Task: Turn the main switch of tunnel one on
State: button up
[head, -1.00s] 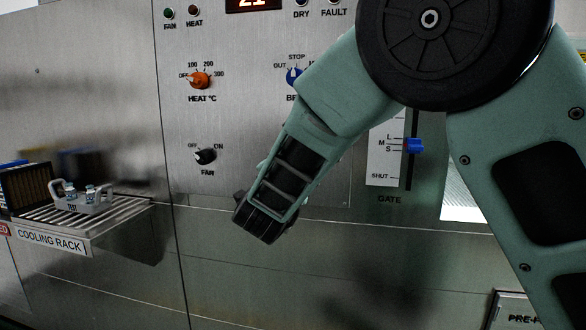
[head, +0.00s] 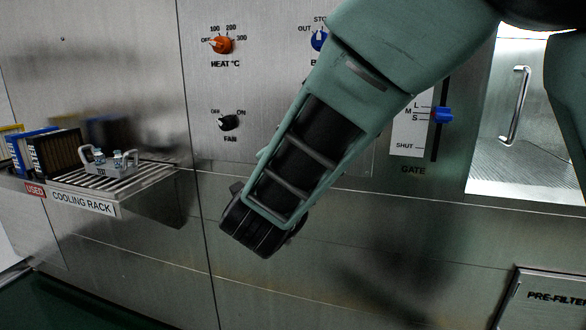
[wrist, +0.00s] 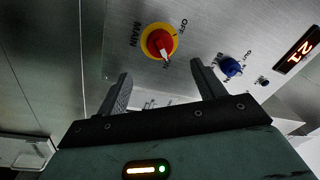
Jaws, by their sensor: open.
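The MAIN switch, a red knob on a yellow disc (wrist: 159,43), is on the metal panel in the wrist view, with OFF at its upper right. A small pale mark shows on the knob's lower side, too small to read its setting surely. My gripper (wrist: 161,72) is open and empty. Its two fingers point toward the panel, the switch lying beyond and between the tips, apart from them. In the head view only my arm shows; the gripper's fingers and the MAIN switch are not visible there.
A blue knob (wrist: 230,67) and a lit display (wrist: 298,50) sit right of the switch. The head view shows the heat knob (head: 222,45), fan knob (head: 228,122), blue gate lever (head: 443,115) and a protruding cooling rack (head: 160,172) at left.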

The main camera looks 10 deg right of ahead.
jog(key=v, duration=0.6)
jog(key=shift+s+a, duration=0.15)
jog(key=shift+s, duration=0.2)
